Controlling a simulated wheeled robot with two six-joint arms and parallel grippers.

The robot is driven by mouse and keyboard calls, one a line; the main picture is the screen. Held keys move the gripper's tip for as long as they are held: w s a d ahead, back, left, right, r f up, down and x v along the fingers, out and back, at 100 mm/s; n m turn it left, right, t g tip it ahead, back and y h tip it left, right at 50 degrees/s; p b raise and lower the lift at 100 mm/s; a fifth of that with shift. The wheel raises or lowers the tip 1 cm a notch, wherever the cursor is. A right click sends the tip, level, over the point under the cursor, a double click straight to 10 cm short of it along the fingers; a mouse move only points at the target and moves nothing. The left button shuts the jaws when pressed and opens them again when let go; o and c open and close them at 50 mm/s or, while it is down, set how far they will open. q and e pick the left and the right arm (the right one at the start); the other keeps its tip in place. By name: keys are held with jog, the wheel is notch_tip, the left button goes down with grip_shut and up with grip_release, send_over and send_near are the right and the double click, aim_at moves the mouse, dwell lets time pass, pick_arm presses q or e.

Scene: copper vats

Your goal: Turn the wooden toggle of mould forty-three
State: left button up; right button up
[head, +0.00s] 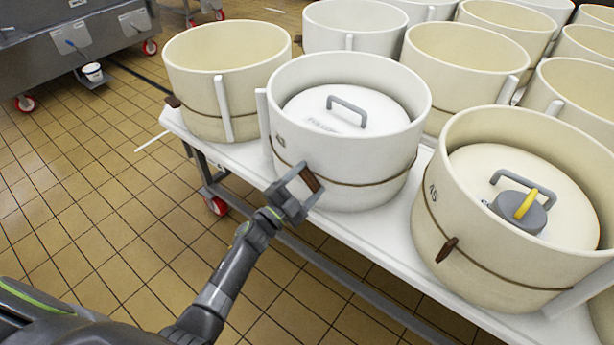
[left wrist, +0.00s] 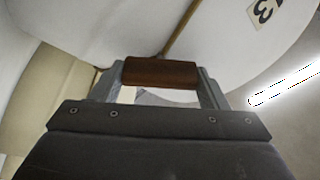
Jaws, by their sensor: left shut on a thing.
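Mould forty-three (head: 345,158) is a white round mould at the front edge of the table, with a lid and grey handle inside and a brown cord around it. Part of its number label shows in the left wrist view (left wrist: 265,12). Its brown wooden toggle (head: 310,179) sits on the cord at the front left. My left gripper (head: 303,184) is shut on the toggle, which also shows between the fingers in the left wrist view (left wrist: 160,73). My right gripper is not in view.
A cream mould marked 45 (head: 440,215) stands at right, with its own toggle (head: 446,250) and a grey weight with a yellow handle (head: 522,210) on its lid. An open cream mould (head: 195,85) stands at left. The white table (head: 240,165) has open tiled floor before it.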

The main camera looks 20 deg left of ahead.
pick_arm(q)
jog(key=shift+r+m+g+p, duration=0.15)
jog(key=shift+m+g+p, duration=0.35)
jog(key=shift+m, duration=0.3)
jog(key=shift+m+p, duration=0.4)
jog(key=shift+m, duration=0.1)
jog(key=m+g+p, duration=0.1)
jog(key=m+p, duration=0.2)
jog(key=shift+m, duration=0.4)
jog(key=shift+m+g+p, duration=0.5)
jog(key=shift+m+p, duration=0.15)
jog(key=shift+m, duration=0.15)
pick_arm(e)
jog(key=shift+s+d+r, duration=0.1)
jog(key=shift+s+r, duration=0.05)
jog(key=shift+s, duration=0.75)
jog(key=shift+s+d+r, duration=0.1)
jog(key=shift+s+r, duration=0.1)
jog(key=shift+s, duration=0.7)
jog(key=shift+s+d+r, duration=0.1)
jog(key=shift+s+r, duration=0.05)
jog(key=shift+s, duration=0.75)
pick_arm(q)
jog(key=shift+f, duration=0.2)
jog(key=o, duration=1)
jog(key=shift+s, duration=0.1)
